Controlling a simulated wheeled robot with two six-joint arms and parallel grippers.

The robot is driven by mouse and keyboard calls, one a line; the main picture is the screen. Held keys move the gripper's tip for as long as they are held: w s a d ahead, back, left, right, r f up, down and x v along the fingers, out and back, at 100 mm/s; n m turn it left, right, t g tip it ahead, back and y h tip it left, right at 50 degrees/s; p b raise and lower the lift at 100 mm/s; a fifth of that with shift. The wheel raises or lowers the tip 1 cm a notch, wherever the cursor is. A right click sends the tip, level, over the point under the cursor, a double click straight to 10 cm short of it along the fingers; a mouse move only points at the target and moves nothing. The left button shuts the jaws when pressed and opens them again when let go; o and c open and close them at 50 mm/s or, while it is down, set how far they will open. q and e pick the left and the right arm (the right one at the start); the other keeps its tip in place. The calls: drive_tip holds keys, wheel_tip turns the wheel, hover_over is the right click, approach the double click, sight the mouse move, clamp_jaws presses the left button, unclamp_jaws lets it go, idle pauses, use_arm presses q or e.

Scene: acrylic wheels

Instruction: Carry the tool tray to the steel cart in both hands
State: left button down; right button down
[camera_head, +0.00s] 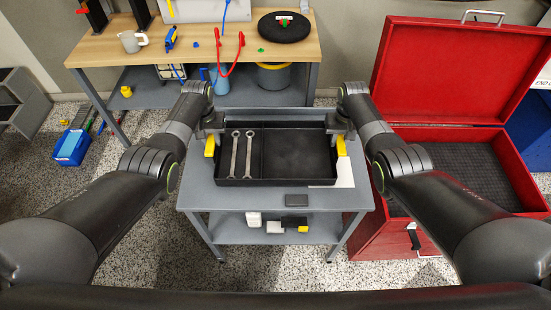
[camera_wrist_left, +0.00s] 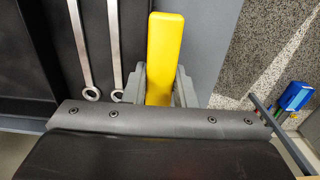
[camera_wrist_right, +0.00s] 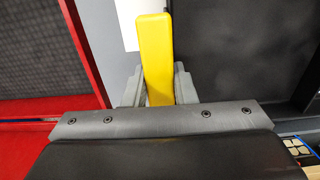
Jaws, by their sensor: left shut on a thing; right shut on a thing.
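The black tool tray (camera_head: 292,158) is over the top of the grey steel cart (camera_head: 197,188), level; I cannot tell whether it touches the cart top. Two wrenches lie in its left compartment, a left wrench (camera_head: 234,157) and a right wrench (camera_head: 248,157). The right compartment is empty. My left gripper (camera_head: 211,140) is shut on the tray's left yellow handle (camera_wrist_left: 164,55). My right gripper (camera_head: 340,138) is shut on the tray's right yellow handle (camera_wrist_right: 155,55). The fingertips are partly hidden behind the handles in both wrist views.
A dark flat box (camera_head: 297,200) lies near the cart's front edge, and a white sheet (camera_head: 346,174) sits at its right. An open red chest (camera_head: 520,160) stands close on the right. A wooden workbench (camera_head: 190,48) stands behind. Speckled floor is free at the front left.

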use_arm(q)
drive_tip(key=shift+f+b, duration=0.35)
drive_tip(key=shift+f, duration=0.1)
use_arm(e)
drive_tip(key=shift+w+f, duration=0.1)
drive_tip(key=shift+f, duration=0.35)
use_arm(q)
drive_tip(key=c, duration=1.6)
unclamp_jaws()
drive_tip(key=shift+f, duration=0.15)
use_arm(e)
drive_tip(key=c, duration=1.6)
unclamp_jaws()
drive_tip(key=shift+f, duration=0.15)
use_arm(q)
drive_tip(key=o, duration=0.4)
use_arm(e)
drive_tip(key=o, duration=0.4)
use_arm(q)
drive_tip(key=shift+r, duration=0.2)
use_arm(e)
drive_tip(key=shift+r, duration=0.2)
use_arm(q)
wheel_tip(320, 180, up, 12)
drive_tip(key=shift+f, duration=0.1)
use_arm(e)
wheel_tip(320, 180, up, 12)
drive_tip(key=shift+f, duration=0.1)
